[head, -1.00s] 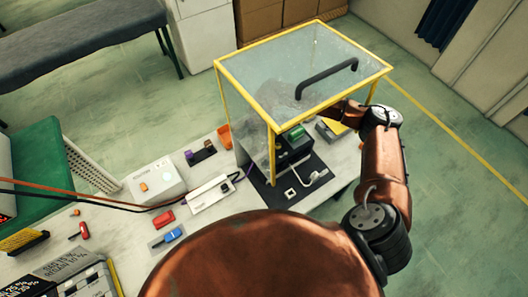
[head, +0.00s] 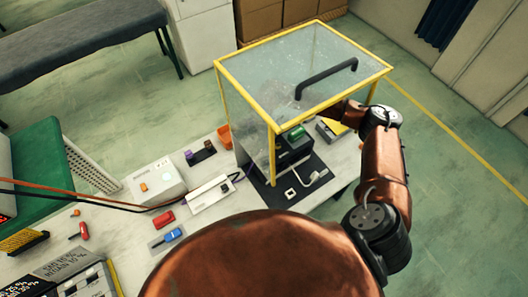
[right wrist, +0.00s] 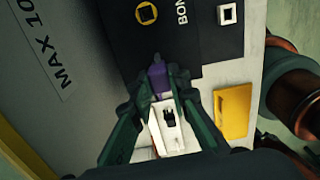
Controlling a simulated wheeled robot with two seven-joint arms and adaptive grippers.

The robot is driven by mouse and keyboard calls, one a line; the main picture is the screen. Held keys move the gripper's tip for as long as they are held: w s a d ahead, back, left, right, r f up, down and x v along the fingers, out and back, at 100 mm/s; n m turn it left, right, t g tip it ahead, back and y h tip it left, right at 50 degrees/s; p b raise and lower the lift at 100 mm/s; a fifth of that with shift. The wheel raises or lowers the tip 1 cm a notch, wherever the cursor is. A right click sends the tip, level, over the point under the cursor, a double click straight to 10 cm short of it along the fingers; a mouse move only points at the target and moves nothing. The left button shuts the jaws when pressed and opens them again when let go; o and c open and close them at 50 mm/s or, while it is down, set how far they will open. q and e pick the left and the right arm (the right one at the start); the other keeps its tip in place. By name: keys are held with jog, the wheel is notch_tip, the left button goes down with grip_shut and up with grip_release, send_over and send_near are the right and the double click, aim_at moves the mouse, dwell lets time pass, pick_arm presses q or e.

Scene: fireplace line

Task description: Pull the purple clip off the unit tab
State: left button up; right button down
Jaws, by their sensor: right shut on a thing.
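The purple clip (right wrist: 157,80) is at the tips of my right gripper (right wrist: 158,88) in the right wrist view. The dark green fingers are shut on it from both sides. A white piece with a dark slot (right wrist: 171,122) lies between the fingers just below the clip; I cannot tell whether the two touch. In the head view my right arm reaches to the yellow-framed clear case (head: 272,160), and its fingers are hidden there. A dark unit with a green top (head: 293,146) stands under the case. The clip cannot be made out in the head view. My left gripper is out of view.
A yellow block (right wrist: 232,110) lies right of the fingers in the right wrist view. On the bench are a white box (head: 155,183), a white power strip (head: 212,194), a red block (head: 163,220) and an orange cup (head: 224,136). The case frame surrounds the work area.

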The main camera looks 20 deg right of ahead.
jog(key=shift+r+p, duration=0.45)
jog(key=shift+r, duration=0.2)
jog(key=shift+r+p, duration=1.1)
jog(key=shift+r, duration=0.65)
